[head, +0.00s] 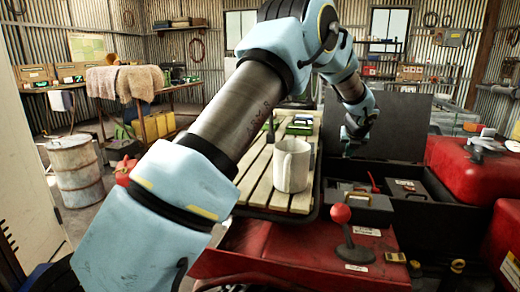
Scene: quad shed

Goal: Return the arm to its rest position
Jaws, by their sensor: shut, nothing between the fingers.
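My arm runs from the lower left up to a bent elbow at the top, then down to the right. My gripper (347,152) hangs at its end, pointing down, small and dark in the picture. It is shut and looks empty, above the back of an open black box (400,237). Its fingertips show poorly against the dark lid behind them.
A white mug (292,165) stands on a slatted wooden rack (256,185), with green items behind it. A red-knobbed lever (344,230) rises from a red body in front. Grey cases (408,189) lie in the black box. A red container (470,170) stands right.

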